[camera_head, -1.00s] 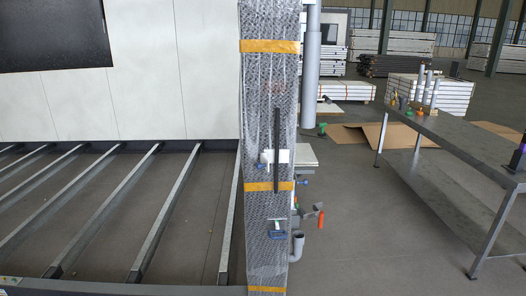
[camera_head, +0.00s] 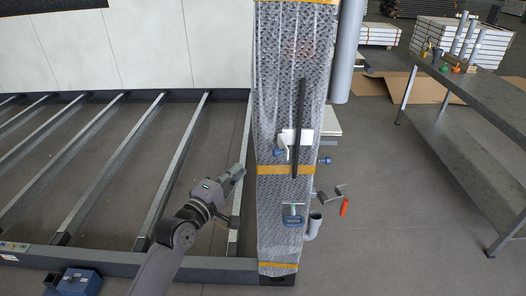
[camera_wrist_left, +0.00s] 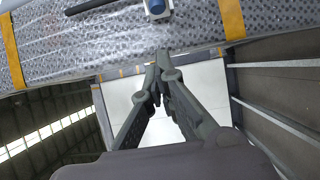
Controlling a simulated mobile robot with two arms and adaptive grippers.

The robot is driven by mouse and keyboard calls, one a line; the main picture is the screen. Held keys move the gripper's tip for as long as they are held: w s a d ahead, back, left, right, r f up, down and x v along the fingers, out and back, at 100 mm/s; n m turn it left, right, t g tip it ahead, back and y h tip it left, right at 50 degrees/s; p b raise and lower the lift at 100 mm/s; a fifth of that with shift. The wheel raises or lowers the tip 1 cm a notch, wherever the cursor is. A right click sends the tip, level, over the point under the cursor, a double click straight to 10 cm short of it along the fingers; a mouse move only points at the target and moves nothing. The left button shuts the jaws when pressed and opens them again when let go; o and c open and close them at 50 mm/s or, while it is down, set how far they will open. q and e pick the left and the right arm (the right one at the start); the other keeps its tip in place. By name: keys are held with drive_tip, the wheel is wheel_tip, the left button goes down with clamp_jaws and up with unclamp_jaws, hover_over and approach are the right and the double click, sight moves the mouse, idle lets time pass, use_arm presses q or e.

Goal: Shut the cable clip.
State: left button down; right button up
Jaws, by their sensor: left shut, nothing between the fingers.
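A black cable-like strip (camera_head: 300,115) runs upright along the front of the wrapped column. A small white fitting, apparently the cable clip (camera_head: 284,141), sits beside it at mid-height; whether it is open or shut is too small to tell. My left gripper (camera_head: 240,172) is left of the column and lower than the fitting, apart from it, with its fingers shut and empty. In the left wrist view the closed fingertips (camera_wrist_left: 160,60) point at the column's edge; a white part with a blue end (camera_wrist_left: 157,9) shows beyond them. My right gripper is not in view.
The bubble-wrapped column (camera_head: 282,60) has orange straps. Blue knobs, a blue clamp (camera_head: 293,215), a grey pipe end and a red-handled tool (camera_head: 344,206) stick out around it. Metal floor rails (camera_head: 90,165) lie left. A grey workbench (camera_head: 470,110) stands right, with clear floor between.

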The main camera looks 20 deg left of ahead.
use_arm(q)
drive_tip(key=w+d+p, duration=0.2)
drive_tip(key=w+d, duration=0.2)
drive_tip(key=w, duration=0.5)
drive_tip(key=shift+d, duration=0.3)
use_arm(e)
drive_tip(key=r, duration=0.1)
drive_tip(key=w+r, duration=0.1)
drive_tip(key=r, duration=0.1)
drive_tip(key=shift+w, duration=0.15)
use_arm(q)
drive_tip(key=shift+w+f, duration=0.1)
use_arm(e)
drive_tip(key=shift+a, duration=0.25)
use_arm(q)
drive_tip(key=shift+p, duration=0.35)
